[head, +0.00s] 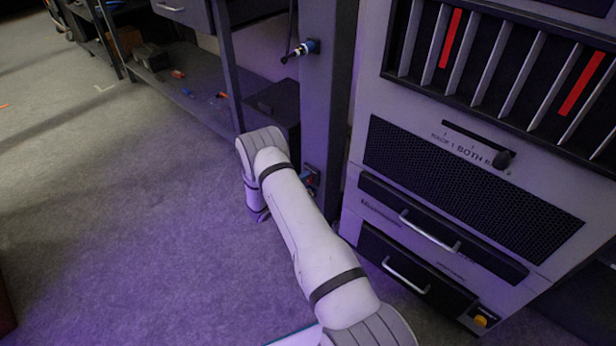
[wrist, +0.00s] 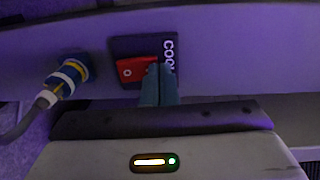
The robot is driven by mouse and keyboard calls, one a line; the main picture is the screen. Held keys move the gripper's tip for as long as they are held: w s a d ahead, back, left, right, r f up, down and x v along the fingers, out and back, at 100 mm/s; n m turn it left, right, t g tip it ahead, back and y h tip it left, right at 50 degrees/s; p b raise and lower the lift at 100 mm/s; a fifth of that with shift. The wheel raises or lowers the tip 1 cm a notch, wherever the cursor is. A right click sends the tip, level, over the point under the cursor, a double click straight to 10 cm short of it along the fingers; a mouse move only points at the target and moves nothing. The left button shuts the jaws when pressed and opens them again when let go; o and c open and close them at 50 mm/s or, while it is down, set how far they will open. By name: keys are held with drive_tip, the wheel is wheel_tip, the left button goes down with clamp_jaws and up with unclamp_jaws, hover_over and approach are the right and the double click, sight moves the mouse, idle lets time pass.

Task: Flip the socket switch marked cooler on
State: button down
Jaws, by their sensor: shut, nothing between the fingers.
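In the wrist view a red rocker switch (wrist: 132,72) sits on a dark plate (wrist: 121,46) fixed to a grey post. A white "O" shows on its left part. The plate's white label (wrist: 168,48) reads "COO", and the rest is hidden. My gripper (wrist: 160,75) is shut and empty. Its fingertips stand in front of the right part of the switch and cover it. I cannot tell whether they touch it. In the head view my arm hides the gripper, and only a bit of a blue socket (head: 308,171) shows beside it low on the post.
A blue socket with a plug (wrist: 66,77) and grey cable is left of the switch. In the head view another plugged socket (head: 307,47) is higher on the post (head: 327,95). A grey rack cabinet (head: 355,130) stands close on the right. The floor (head: 110,220) at left is clear.

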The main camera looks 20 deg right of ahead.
drive_tip(key=shift+s+d+f, duration=0.15)
drive_tip(key=shift+d+f, duration=0.05)
drive_tip(key=shift+d, duration=0.2)
drive_tip(key=r+p+v, duration=0.3)
drive_tip(key=p+v, duration=0.1)
drive_tip(key=v, duration=1)
drive_tip(key=shift+w+a, duration=0.15)
drive_tip(key=shift+w, duration=0.15)
drive_tip(key=s+d+r+m+g+y+p, duration=0.25)
drive_tip(key=s+r+m+p, duration=0.35)
drive_tip(key=r, duration=0.6)
drive_tip(key=s+d+r+m+g+y+p, duration=0.1)
drive_tip(key=s+r+m+g+p, duration=0.2)
drive_tip(key=r+m, duration=0.7)
drive_tip(key=s+d+r+m+g+y+p, duration=0.1)
drive_tip(key=s+d+r+m+g+p, duration=0.25)
drive_tip(key=r, duration=1.15)
drive_tip(key=s+a+r+m+t+y+p, duration=0.1)
drive_tip(key=s+a+r+m+y+p, duration=0.2)
drive_tip(key=r, duration=0.6)
drive_tip(key=s+a+r+m+t+y+p, duration=0.2)
drive_tip(key=s+a+r+m+y+p, duration=0.1)
drive_tip(key=s+r+m+p, duration=0.4)
drive_tip(key=s+a+r+m+t+y+p, duration=0.1)
drive_tip(key=s+a+r+m+y+p, duration=0.3)
drive_tip(key=s+r+m, duration=0.5)
wheel_tip(320, 180, up, 3)
drive_tip(key=shift+s+f+m+y+p, duration=0.15)
drive_tip(key=shift+s+m+y+p, duration=0.35)
drive_tip(key=shift+m+p, duration=0.65)
